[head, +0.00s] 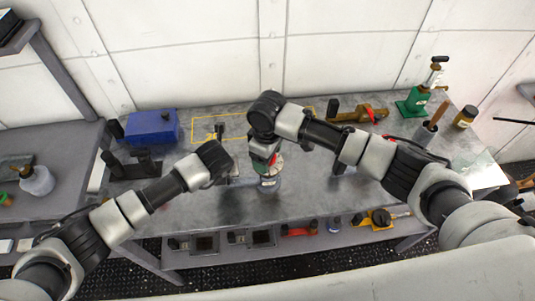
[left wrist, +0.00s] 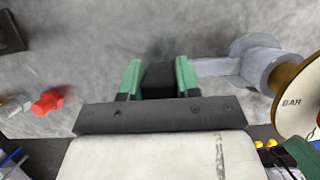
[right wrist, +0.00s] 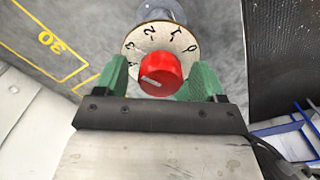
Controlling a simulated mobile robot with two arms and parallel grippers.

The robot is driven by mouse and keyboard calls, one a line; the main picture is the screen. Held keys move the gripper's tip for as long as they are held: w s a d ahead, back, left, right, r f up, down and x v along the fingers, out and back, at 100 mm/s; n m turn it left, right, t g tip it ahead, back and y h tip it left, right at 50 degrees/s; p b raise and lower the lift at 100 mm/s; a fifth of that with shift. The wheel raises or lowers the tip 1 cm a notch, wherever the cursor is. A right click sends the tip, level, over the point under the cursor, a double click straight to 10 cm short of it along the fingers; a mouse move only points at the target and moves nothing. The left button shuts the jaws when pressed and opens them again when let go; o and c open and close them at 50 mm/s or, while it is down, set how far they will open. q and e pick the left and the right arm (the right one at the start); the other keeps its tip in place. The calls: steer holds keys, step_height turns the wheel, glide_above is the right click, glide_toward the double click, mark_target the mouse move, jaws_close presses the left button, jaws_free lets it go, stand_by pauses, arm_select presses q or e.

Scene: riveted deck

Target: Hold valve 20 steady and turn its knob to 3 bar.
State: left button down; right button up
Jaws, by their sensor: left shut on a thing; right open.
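The valve (head: 268,183) stands on the metal bench, a grey body with a round dial on top. My left gripper (left wrist: 158,80) is shut on the dark grip at the end of its grey side arm (left wrist: 215,67). In the right wrist view the dial (right wrist: 150,45) carries the numbers 0 to 3, and the red knob (right wrist: 160,74) sits on it. The knob's white mark points left, towards the 3 side; exact alignment is unclear. My right gripper (right wrist: 165,80) is open, its green fingers on either side of the knob. No valve number is readable.
A blue box (head: 152,127) stands at the back left. A lower shelf (head: 215,262) holds small parts.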

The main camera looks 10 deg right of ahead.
step_height(320, 180, up, 12)
stand_by(0.6)
arm_select(q)
steer(key=c, duration=0.7)
jaws_free()
